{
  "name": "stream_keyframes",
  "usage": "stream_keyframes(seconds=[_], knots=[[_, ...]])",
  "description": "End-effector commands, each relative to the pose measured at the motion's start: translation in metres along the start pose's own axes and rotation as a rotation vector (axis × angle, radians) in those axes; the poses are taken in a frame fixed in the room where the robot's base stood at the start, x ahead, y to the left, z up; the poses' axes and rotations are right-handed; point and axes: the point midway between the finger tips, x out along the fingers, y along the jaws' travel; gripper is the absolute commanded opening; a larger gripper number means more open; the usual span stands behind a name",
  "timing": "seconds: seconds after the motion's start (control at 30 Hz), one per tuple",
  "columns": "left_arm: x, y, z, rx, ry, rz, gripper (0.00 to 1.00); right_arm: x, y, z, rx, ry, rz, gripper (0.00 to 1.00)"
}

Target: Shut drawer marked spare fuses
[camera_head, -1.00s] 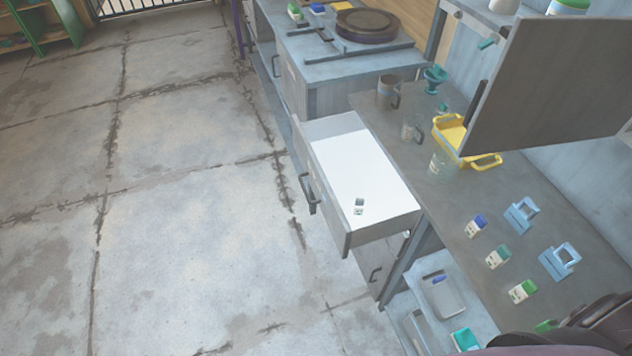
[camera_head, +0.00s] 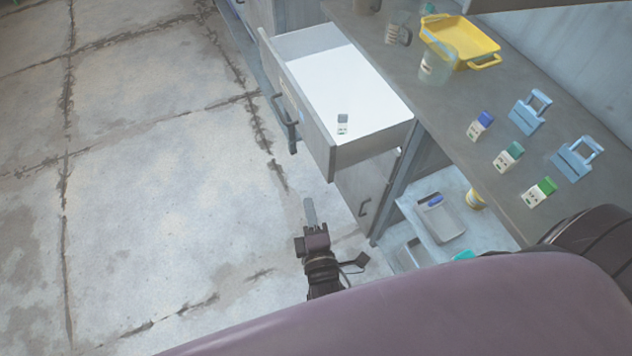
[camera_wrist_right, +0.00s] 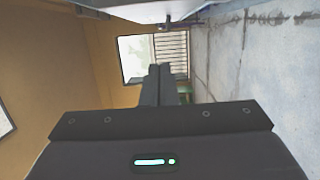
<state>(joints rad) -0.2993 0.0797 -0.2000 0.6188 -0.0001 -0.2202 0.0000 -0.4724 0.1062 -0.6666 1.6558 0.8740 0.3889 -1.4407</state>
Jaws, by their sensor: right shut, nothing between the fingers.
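The open drawer (camera_head: 376,143) juts out from under the workbench in the head view, with a white bottom and a dark bar handle (camera_head: 284,118) on its front. I cannot read a marking on it. A small white and grey-green carton (camera_head: 343,124) stands inside. My right gripper (camera_head: 309,203) is shut and empty, low in front of the drawer, apart from it and nearer to me. In the right wrist view its shut fingers (camera_wrist_right: 157,84) point ahead, and a pale grey surface shows at the top edge. My left gripper is not in view.
A lower cabinet front (camera_head: 366,190) with a handle is shut below the drawer. The bench top holds a yellow tray (camera_head: 484,42), a glass jar (camera_head: 436,64), several small cartons and two blue holders (camera_head: 578,157). A shelf below holds a grey tray (camera_head: 440,217). The floor at left is clear.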

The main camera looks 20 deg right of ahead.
Motion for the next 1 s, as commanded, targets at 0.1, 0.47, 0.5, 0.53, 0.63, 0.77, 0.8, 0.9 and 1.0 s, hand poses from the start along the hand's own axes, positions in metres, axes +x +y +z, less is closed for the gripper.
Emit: stream_keyframes(seconds=[0.1,0.47,0.5,0.53,0.63,0.77,0.8,0.9,1.0], knots=[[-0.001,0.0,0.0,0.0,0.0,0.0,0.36,0.012,0.003,0.0,-0.005,-0.003,0.007,0.0],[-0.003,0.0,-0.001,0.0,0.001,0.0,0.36,0.086,0.003,0.0,-0.004,-0.001,0.005,0.0],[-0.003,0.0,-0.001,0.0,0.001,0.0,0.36,0.094,0.003,0.0,-0.004,-0.002,0.004,0.0],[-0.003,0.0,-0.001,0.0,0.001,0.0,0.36,0.1,0.003,0.0,-0.004,-0.003,0.004,0.0],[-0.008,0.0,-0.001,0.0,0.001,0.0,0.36,0.103,0.003,0.016,-0.007,-0.001,0.0,0.0],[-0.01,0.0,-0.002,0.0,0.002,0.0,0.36,0.106,0.003,0.031,-0.005,-0.001,0.001,0.0],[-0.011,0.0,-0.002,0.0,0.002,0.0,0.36,0.107,0.002,0.034,-0.005,0.0,0.001,0.0],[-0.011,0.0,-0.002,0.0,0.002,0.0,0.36,0.108,0.002,0.038,-0.004,0.0,0.001,0.0],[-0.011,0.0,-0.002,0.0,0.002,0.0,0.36,0.108,0.002,0.039,-0.002,0.0,0.0,0.0]])
